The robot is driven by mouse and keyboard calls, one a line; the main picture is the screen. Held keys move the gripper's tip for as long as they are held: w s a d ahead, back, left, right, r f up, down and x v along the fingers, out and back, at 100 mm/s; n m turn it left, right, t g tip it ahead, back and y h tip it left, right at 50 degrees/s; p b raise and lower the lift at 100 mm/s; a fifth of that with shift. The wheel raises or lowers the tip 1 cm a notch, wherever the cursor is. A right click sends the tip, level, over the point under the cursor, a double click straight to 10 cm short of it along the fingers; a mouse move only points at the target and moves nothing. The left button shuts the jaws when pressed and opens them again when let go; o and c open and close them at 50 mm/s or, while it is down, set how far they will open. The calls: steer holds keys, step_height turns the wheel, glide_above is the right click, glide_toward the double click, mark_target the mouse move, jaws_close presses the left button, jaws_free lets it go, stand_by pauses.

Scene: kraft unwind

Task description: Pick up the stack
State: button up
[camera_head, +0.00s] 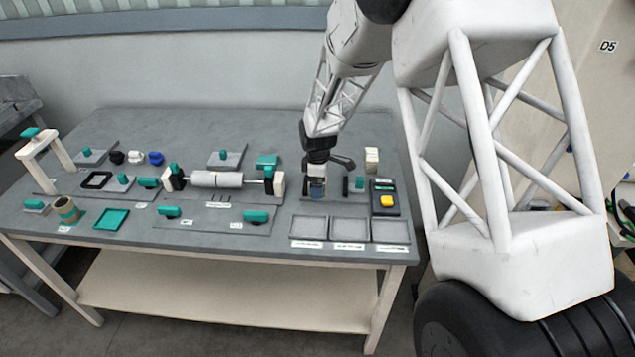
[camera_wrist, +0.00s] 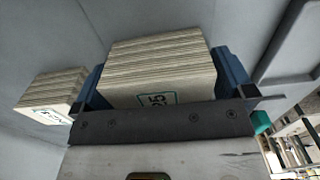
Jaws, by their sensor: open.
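A stack of pale, layered sheets (camera_wrist: 160,68) with a green-framed label on its near face lies between the two blue fingers of my gripper (camera_wrist: 162,80) in the wrist view. The fingers are open, one on each side of the stack; I cannot tell whether either touches it. In the head view my gripper (camera_head: 316,187) is low over the right part of the table, and it mostly hides this stack. A second, similar labelled stack (camera_wrist: 50,92) sits to the left in the wrist view, outside the fingers. A pale stack (camera_head: 372,159) also stands right of my gripper in the head view.
Three shallow grey trays (camera_head: 350,243) lie along the table's front right edge. A dark device with a yellow button (camera_head: 385,198) stands right of my gripper. A white roller (camera_head: 217,180) on a holder and several teal-handled parts fill the left and middle of the table (camera_head: 200,125).

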steer(key=c, duration=0.8)
steer(key=shift+r, duration=0.2)
steer(key=shift+r, duration=0.55)
step_height(320, 180, up, 2)
steer(key=shift+r, duration=0.1)
steer(key=s+d, duration=0.1)
steer(key=s, duration=0.4)
steer(key=s+d+r, duration=0.1)
steer(key=s+d, duration=0.1)
steer(key=s, duration=0.3)
steer(key=s+d, duration=0.1)
steer(key=s, duration=0.4)
steer(key=shift+s+d+r, duration=0.1)
steer(key=shift+d+r, duration=0.05)
steer(key=shift+d, duration=0.25)
